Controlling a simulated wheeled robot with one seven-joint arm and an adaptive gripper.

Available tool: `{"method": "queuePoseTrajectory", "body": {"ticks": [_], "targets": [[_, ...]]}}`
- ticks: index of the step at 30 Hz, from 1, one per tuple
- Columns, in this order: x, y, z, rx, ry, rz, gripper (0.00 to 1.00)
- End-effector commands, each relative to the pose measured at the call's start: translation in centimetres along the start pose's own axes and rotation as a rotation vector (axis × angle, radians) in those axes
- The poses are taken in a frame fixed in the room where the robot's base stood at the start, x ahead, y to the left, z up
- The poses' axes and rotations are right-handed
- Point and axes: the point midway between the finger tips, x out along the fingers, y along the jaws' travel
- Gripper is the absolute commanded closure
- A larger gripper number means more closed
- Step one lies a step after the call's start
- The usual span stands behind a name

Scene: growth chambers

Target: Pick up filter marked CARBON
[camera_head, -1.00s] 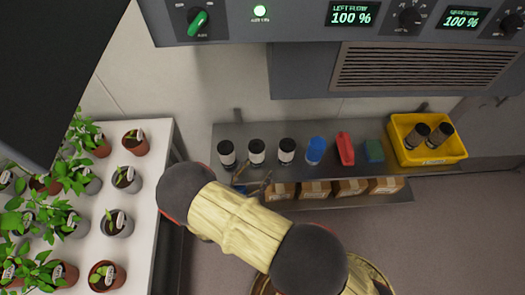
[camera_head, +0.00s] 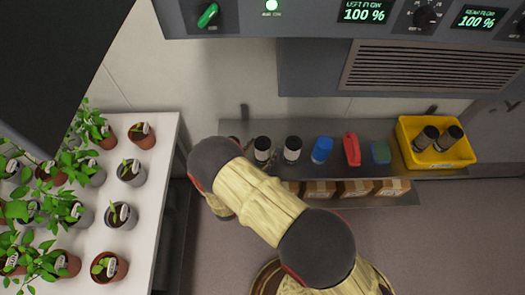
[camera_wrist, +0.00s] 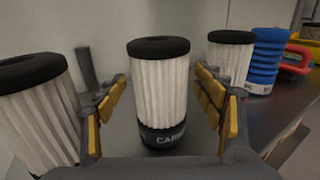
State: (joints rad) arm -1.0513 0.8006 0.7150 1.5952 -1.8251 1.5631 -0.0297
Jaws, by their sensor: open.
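The filter marked CARBON (camera_wrist: 161,92) stands upright in the middle of the wrist view, with white pleated sides, a black top and a black base band bearing partly visible lettering. My gripper (camera_wrist: 162,88) is open, with one yellow-padded finger on each side of this filter and a gap showing on both sides. In the head view the middle filter of the row (camera_head: 262,150) appears to be the same one. My arm hides my gripper there. Similar filters stand to the left (camera_wrist: 38,115) and right (camera_wrist: 231,58); their markings are not readable.
Boxes (camera_head: 319,189) sit below. A plant table (camera_head: 158,160) stands left.

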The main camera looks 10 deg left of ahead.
Motion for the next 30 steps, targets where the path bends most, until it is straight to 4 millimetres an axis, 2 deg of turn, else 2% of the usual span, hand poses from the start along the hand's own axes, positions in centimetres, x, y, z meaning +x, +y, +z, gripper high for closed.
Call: {"method": "queuePoseTrajectory", "body": {"ticks": [8, 30], "targets": [[0.2, 0.01, 0.02, 0.0, 0.0, 0.0, 0.32], [0.18, 0.01, 0.02, 0.0, 0.0, 0.0, 0.74]]}}
